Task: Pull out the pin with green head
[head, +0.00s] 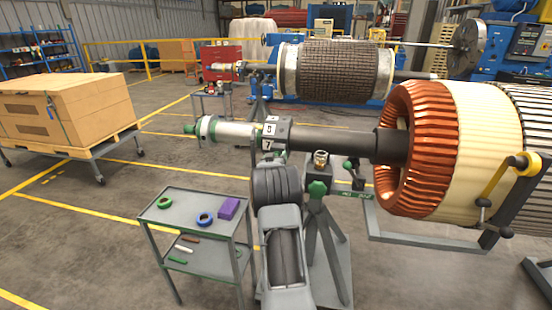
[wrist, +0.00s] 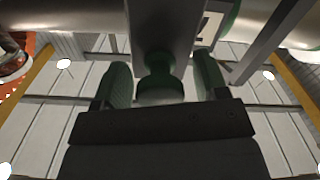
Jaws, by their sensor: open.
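In the wrist view, a green pin head (wrist: 160,88) with a narrower neck sits against the underside of a grey metal post. My gripper (wrist: 162,66) is open, with one green-padded finger on each side of the head. A gap shows between the head and each finger, so I see no contact. The pin's shank is hidden. In the head view, my arm reaches toward the rotor stand, and its links hide the fingers. A green knob (head: 318,188) shows on the stand just right of my arm; I cannot tell whether it is the same pin.
A shaft (head: 335,140) runs above the stand into a copper-wound rotor (head: 408,187) at right. A grey cart (head: 182,206) with green and blue rings and a purple box stands at left. A wooden crate (head: 65,108) is farther left. Open floor lies between.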

